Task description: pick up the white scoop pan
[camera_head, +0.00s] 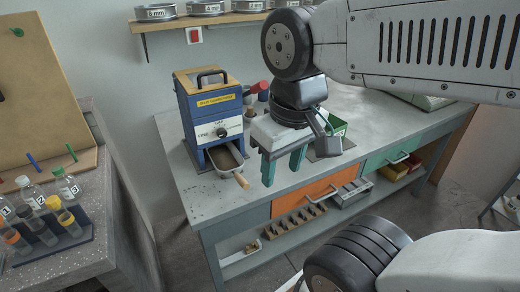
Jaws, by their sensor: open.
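A pale scoop pan (221,166) with a wooden handle (241,181) sits at the foot of the blue machine (212,108), on the left part of the bench. The pan looks whitish-grey on its rim, with a darker inside. Its handle points towards the bench's front edge. My gripper (283,171) has two green fingers pointing down, set apart and empty. It hangs over the front of the bench, to the right of the handle and apart from it.
A shelf with sieves (206,8) hangs above. A side counter holds bottles (68,185).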

